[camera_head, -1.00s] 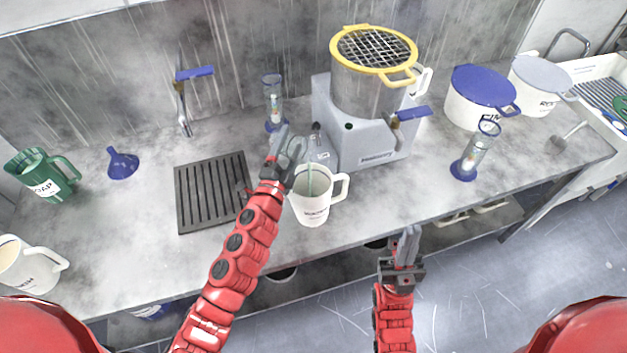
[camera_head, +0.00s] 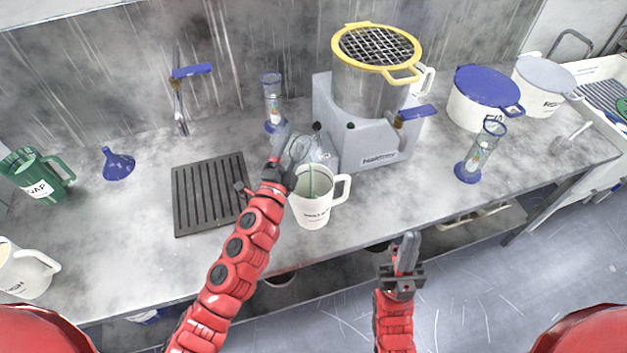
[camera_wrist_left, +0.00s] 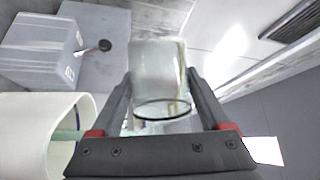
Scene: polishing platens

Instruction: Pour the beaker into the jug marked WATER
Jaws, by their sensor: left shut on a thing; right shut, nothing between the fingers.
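My left gripper (camera_head: 284,165) is shut on a clear glass beaker (camera_head: 302,148), held tilted just above and behind the mouth of a white jug (camera_head: 313,207). The beaker fills the space between the fingers in the left wrist view (camera_wrist_left: 158,75). The jug stands upright at the counter's front, handle to the right; its label is too blurred to read surely. Pale green shows inside its mouth. The jug's rim also shows in the left wrist view (camera_wrist_left: 30,132). How much is left in the beaker is unclear. My right gripper (camera_head: 408,250) is shut and empty in front of the counter.
A grey machine (camera_head: 375,150) with a yellow-rimmed sieve stands behind the jug. A black drain grate (camera_head: 211,195) lies to its left. Glass cylinders (camera_head: 273,100) (camera_head: 480,152) stand behind and right. A green SOAP jug (camera_head: 38,180) and cream jug (camera_head: 25,272) stand far left.

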